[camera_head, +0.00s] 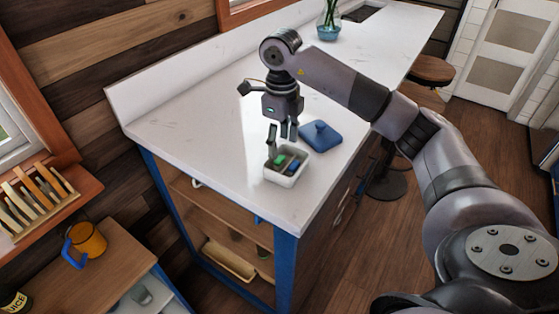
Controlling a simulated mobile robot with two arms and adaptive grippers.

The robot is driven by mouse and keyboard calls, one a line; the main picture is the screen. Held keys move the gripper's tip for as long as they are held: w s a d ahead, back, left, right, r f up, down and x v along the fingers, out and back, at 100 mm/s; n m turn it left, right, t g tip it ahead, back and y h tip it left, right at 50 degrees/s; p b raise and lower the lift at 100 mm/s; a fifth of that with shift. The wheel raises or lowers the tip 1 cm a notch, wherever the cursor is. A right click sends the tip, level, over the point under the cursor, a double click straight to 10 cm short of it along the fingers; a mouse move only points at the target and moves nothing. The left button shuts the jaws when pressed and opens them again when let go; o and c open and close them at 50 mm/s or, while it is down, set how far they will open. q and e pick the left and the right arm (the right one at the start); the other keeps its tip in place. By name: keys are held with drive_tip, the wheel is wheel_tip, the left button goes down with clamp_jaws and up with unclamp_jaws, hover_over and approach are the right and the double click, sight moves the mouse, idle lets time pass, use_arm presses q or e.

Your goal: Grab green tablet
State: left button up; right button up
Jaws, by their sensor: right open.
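A small green tablet (280,160) lies in a white open box (287,180) on the white counter. A darker item (293,166) lies beside it in the box. My right gripper (281,139) is above the back of the box, pointing down, with its fingers apart and nothing seen between them. One finger hangs close to the box's back left rim; I cannot tell whether it touches. The left gripper is not in view.
A blue lid (320,136) with a knob lies on the counter right behind the box. A teal vase (328,30) stands at the back. The counter (190,120) left of the box is clear. A stool (432,70) stands at the right.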

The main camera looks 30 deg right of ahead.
sight(281, 160)
drive_tip(key=f+p, duration=0.1)
drive_tip(key=f, duration=0.1)
drive_tip(key=f+p, duration=0.1)
drive_tip(key=f, duration=0.1)
drive_tip(key=shift+s+a, duration=0.1)
drive_tip(key=shift+s, duration=0.1)
drive_tip(key=shift+f, duration=0.35)
drive_tip(key=shift+w+f, duration=0.1)
drive_tip(key=shift+f, duration=0.05)
drive_tip(key=shift+c, duration=0.8)
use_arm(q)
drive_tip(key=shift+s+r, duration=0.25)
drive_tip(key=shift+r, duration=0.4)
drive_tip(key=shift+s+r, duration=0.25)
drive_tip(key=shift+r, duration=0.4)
use_arm(e)
drive_tip(key=c, duration=0.8)
drive_tip(key=shift+o, duration=0.2)
